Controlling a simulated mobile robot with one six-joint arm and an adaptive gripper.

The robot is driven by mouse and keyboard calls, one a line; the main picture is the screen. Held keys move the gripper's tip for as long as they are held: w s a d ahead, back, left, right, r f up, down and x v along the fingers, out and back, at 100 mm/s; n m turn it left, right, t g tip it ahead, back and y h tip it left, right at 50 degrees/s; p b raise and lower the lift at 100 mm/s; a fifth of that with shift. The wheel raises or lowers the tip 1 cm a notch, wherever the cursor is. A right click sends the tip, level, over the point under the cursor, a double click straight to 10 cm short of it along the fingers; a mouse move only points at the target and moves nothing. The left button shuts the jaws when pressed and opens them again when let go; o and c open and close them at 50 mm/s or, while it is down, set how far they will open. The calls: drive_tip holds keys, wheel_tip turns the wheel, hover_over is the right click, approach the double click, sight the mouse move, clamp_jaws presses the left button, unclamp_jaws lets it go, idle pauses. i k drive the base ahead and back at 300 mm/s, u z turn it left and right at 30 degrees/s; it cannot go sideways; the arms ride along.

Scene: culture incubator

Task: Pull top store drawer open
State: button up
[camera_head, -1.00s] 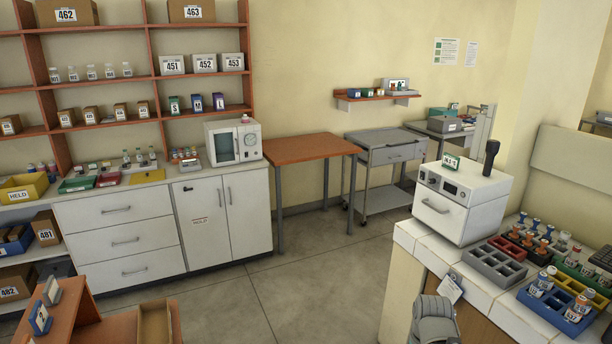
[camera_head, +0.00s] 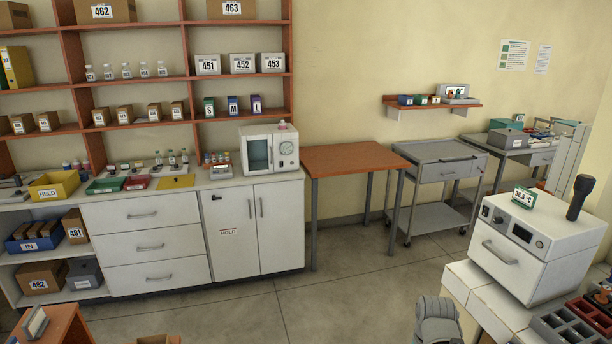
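A white cabinet under the left counter has a stack of three drawers. The top drawer (camera_head: 115,214) is shut, its front flush, with a grey bar handle (camera_head: 142,215) in the middle. The middle drawer (camera_head: 118,247) and the bottom drawer (camera_head: 125,278) below it are shut too. No label on them tells which unit is the store. A grey part of my arm shows at the bottom right, far from the drawers across the floor. My gripper's fingers are not in view.
A double-door cabinet (camera_head: 280,225) marked HOLD stands right of the drawers. Open floor (camera_head: 330,310) lies before them. An orange-topped table (camera_head: 352,158) and a grey cart (camera_head: 440,152) stand further right. An orange-brown surface (camera_head: 62,330) is at the lower left, a white-tiled counter (camera_head: 470,285) at the right.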

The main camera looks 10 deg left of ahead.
sight(132, 214)
drive_tip(key=u, duration=0.35)
drive_tip(key=i, duration=0.85)
drive_tip(key=u, duration=0.65)
drive_tip(key=i, duration=0.75)
drive_tip(key=u, duration=0.4)
drive_tip(key=i, duration=1.95)
drive_tip(key=u, duration=0.15)
